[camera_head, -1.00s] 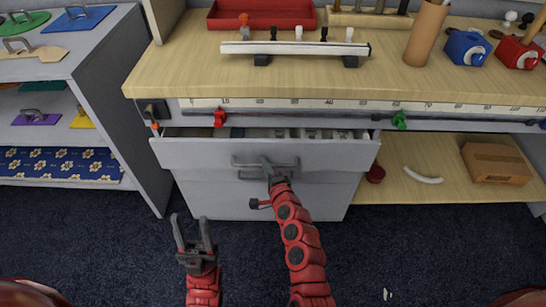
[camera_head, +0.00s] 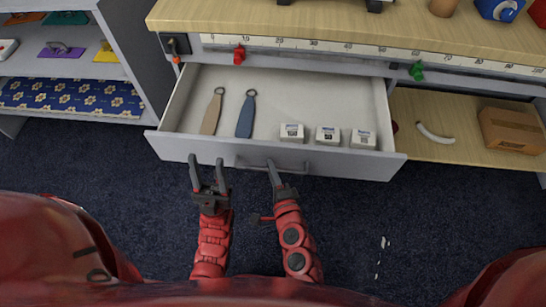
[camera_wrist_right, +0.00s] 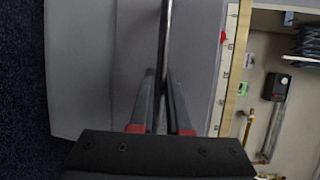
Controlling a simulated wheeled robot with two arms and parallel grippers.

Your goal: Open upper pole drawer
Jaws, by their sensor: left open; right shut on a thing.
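The upper drawer (camera_head: 200,148) stands well pulled out from under the counter, and its inside is in view. In it lie a tan tool (camera_head: 211,113) and a blue tool (camera_head: 246,115), each with a ring at one end, and small white boxes (camera_head: 291,132). My right gripper (camera_head: 274,172) is at the drawer's front and shut on the bar handle (camera_head: 310,166); the right wrist view shows the handle bar (camera_wrist_right: 164,55) between the fingers (camera_wrist_right: 160,100). My left gripper (camera_head: 208,172) is open and empty, just in front of the drawer's face, left of the handle.
A wooden counter (camera_head: 300,22) with a ruler strip is above the drawer. An open shelf with a cardboard box (camera_head: 512,130) is to the right. A grey shelf unit (camera_head: 120,72) stands to the left.

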